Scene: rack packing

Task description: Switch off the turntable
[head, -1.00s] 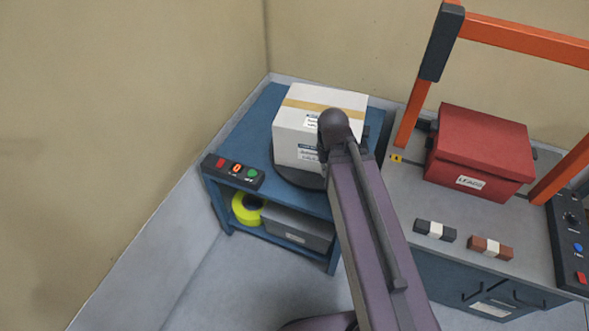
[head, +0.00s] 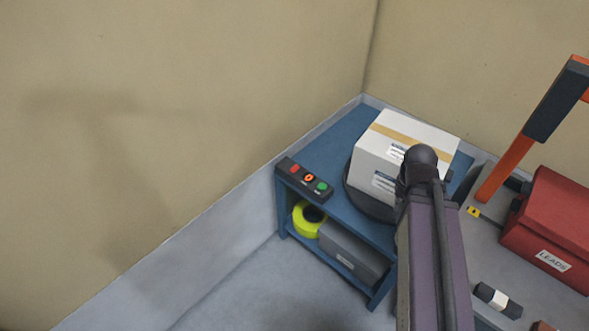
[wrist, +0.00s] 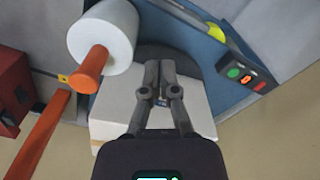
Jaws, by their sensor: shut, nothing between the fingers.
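The turntable (head: 365,202) is a dark disc on a blue table (head: 345,142), with a white taped box (head: 384,153) on it. A black control panel (head: 290,177) at the table's front left corner carries a red button (head: 295,169), an orange-ringed centre element (head: 309,178) and a green button (head: 321,186). The panel also shows at the upper right of the wrist view (wrist: 240,63). My gripper (wrist: 160,68) is shut and empty, seen in front of the box and disc, left of the panel in that view. My arm hides the gripper in the head view.
A white roll with an orange handle (wrist: 118,38) is close by in the wrist view. The lower shelf holds a yellow roll (head: 303,224) and a grey box (head: 352,255). A red box (head: 555,222) and an orange frame (head: 507,167) stand right. Walls close the left and back.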

